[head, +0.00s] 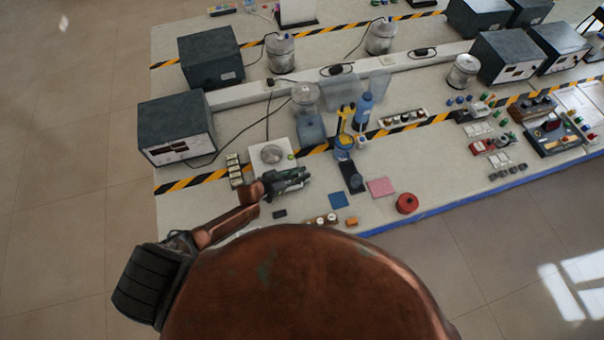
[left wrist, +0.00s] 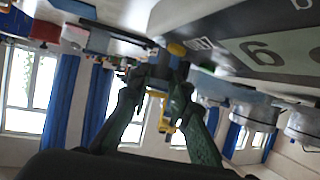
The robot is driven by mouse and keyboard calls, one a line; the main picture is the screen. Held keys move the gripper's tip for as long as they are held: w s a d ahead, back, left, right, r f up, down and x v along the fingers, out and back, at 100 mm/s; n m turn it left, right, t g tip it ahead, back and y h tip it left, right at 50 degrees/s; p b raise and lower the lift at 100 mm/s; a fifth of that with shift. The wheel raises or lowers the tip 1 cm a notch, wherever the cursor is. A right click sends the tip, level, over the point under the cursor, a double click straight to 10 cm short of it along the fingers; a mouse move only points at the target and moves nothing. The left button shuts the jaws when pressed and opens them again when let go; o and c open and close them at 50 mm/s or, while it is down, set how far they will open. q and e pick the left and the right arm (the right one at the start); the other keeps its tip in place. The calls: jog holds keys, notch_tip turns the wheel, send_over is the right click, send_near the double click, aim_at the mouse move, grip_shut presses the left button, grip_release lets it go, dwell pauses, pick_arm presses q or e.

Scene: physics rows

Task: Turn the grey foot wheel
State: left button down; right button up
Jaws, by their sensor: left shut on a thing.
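The white balance (head: 256,165) with a round grey pan stands near the left end of the bench. My left gripper (head: 302,178) is at its near right corner, low over the bench top. In the left wrist view the picture is upside down, and the balance's grey body with a large display digit (left wrist: 255,45) fills the upper right. The dark green fingers of my left gripper (left wrist: 160,76) are closed at the edge of this body, shut on the grey foot wheel. The wheel is mostly hidden between the fingertips. My right gripper is not in view.
Small boxes (head: 234,170) stand left of the balance. A blue pad (head: 338,200), a pink pad (head: 381,187) and a red round object (head: 407,203) lie near the front edge.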

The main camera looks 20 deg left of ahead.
pick_arm(q)
jog(key=c, duration=1.8)
grip_release()
jog(key=shift+o, duration=0.2)
jog(key=v, duration=1.2)
jog(key=shift+d, duration=0.15)
